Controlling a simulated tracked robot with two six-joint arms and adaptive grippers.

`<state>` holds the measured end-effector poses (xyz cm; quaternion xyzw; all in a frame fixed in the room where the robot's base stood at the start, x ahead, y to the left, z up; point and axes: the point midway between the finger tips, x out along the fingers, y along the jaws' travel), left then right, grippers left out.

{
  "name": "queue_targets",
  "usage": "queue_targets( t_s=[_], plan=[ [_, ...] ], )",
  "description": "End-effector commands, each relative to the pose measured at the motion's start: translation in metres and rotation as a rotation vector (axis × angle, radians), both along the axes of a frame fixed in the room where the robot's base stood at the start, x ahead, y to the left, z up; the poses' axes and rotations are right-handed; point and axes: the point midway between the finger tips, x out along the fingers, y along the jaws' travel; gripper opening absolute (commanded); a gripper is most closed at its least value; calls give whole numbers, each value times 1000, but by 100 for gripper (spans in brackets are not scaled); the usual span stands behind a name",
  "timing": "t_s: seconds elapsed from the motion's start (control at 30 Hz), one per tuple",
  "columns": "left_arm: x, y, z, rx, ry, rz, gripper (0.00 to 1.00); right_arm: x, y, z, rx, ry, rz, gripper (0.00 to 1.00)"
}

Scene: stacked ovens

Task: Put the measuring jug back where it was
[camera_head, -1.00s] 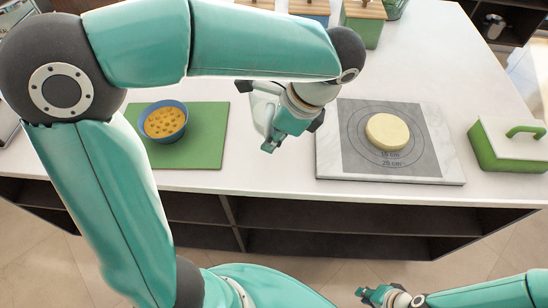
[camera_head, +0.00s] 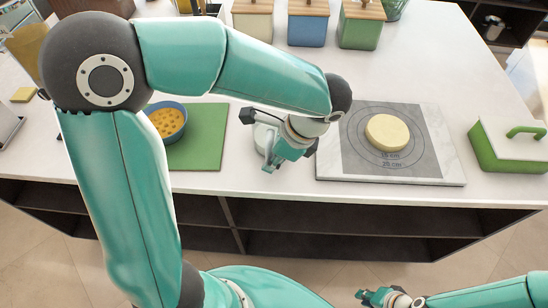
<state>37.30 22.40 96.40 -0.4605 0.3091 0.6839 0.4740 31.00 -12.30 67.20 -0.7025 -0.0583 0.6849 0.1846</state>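The measuring jug (camera_head: 263,137) is a pale, see-through vessel at the front middle of the white counter, just right of the green board. My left gripper (camera_head: 271,163) is at it and covers much of it. The gripper seems shut on the jug, since the two have moved together, but the contact is hidden. I cannot tell whether the jug's base touches the counter. My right gripper (camera_head: 372,297) is low at the bottom edge, away from the counter, and its finger gap is unclear.
A blue bowl (camera_head: 168,121) of yellow pieces stands on the green board (camera_head: 207,140). Right of the jug, a marble slab (camera_head: 442,150) with a grey mat bears a round dough (camera_head: 387,132). A green lidded box (camera_head: 505,150) stands far right. Several wooden-lidded canisters (camera_head: 307,24) line the back.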

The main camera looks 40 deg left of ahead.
Motion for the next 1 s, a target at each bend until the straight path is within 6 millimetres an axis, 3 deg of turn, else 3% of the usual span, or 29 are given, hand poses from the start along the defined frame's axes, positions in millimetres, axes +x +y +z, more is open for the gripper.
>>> queue_targets(
  t_s=[0.03, 0.17, 0.57, 0.77, 1.0],
  plan=[
    [0, 0, 0, 0, 0, 0, 24, 0, 0, 0, 0, 0, 0, 17],
    [0, 0, 0, 0, 0, 0, 43, 0, 0, 0, 0, 0, 0, 17],
    [1, -1, 6, 0, -2, 0, 43, 0, 0, 1, 0, 0, 0, 17],
    [5, -12, 32, -2, -6, -1, 43, 0, 0, 3, 0, 0, 0, 17],
    [11, -30, 78, -1, -5, -1, 43, 0, 0, 6, 0, 0, 0, 17]
  ],
)
